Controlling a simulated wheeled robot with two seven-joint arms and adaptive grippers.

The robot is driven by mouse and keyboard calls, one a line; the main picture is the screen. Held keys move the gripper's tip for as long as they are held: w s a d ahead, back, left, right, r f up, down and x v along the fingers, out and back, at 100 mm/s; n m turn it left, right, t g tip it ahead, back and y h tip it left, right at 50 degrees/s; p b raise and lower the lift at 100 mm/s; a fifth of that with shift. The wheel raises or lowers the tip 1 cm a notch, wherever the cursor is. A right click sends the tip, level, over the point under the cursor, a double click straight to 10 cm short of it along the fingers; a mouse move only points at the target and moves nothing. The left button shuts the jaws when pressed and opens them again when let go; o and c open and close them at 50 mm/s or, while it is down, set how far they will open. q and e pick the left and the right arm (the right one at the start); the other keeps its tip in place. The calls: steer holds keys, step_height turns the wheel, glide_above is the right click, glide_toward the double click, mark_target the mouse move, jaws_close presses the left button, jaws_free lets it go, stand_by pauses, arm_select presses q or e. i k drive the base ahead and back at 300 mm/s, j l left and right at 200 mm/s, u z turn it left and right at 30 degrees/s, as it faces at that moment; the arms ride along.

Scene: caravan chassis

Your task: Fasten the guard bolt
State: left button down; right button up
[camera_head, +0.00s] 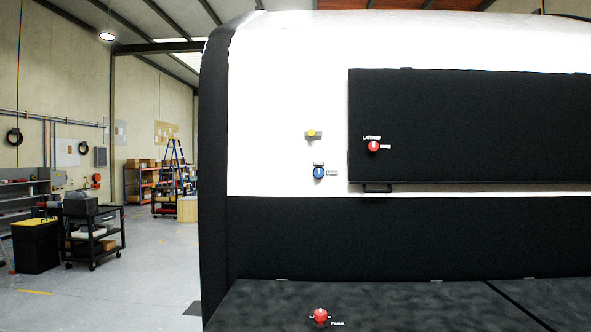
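Several coloured knobs show on the caravan body, and I cannot tell which one is the guard bolt. A red knob (374,147) with small labels above it and to its right sits at the left of the black hatch panel (470,125). A blue knob (319,173) with labels and a yellow knob (311,133) sit on the white wall (270,120) left of that panel. Another red knob (320,316) with labels sits on the lower black panel (420,305). The labels are too small to read surely. Neither of my grippers is in view.
A black handle (377,188) is under the hatch panel's lower left edge. Open grey floor (150,275) lies left of the caravan. Further back are a black cart (92,240), a dark bin with a yellow lid (35,245), shelving (165,190) and a blue stepladder (176,160).

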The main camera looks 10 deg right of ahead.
mark_target(312, 132)
steer(key=i, duration=0.45)
steer(key=u, duration=1.25)
